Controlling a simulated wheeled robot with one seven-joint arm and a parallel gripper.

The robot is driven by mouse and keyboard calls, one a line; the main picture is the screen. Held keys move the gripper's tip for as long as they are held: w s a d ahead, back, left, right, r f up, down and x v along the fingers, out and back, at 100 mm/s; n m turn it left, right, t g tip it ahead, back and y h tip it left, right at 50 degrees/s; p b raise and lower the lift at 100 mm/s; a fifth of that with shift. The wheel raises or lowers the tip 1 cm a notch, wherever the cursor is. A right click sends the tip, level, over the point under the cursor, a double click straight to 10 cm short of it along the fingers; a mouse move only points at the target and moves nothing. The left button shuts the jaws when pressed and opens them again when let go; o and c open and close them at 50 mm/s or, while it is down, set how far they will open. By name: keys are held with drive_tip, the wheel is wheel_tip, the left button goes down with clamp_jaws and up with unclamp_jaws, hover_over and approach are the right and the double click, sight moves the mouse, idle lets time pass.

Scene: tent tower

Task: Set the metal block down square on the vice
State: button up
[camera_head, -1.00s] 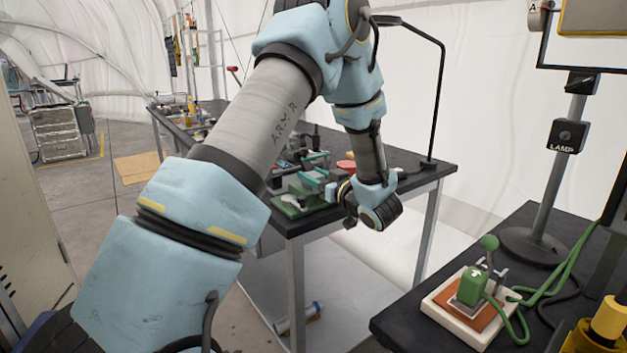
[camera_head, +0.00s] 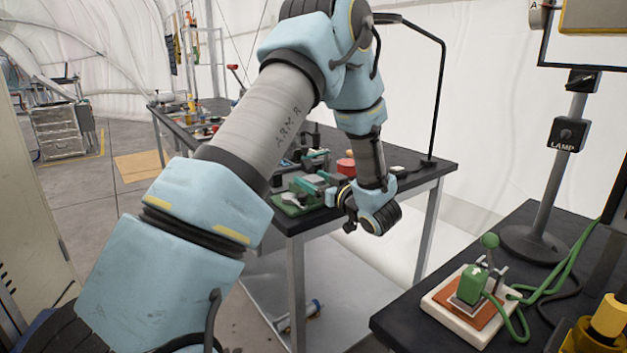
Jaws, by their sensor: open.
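The vice, green-teal with grey parts (camera_head: 309,186), stands near the front corner of the black workbench, on a green base. My gripper (camera_head: 334,196) is at the end of the wrist, just right of the vice and low beside it. It is small and partly hidden by my wrist. The jaws are open. I cannot tell the metal block apart from the grey parts around the vice, nor whether it touches the jaws.
A red round object (camera_head: 346,167) stands behind my gripper on the black workbench (camera_head: 425,174). A lamp arm (camera_head: 438,95) rises at the bench's right end. More tools lie farther back. A second table at right holds a green lever device (camera_head: 473,285).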

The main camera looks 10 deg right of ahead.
drive_tip(key=shift+r, duration=0.2)
drive_tip(key=b+v, duration=0.2)
drive_tip(key=v, duration=1)
drive_tip(key=shift+b, duration=0.3)
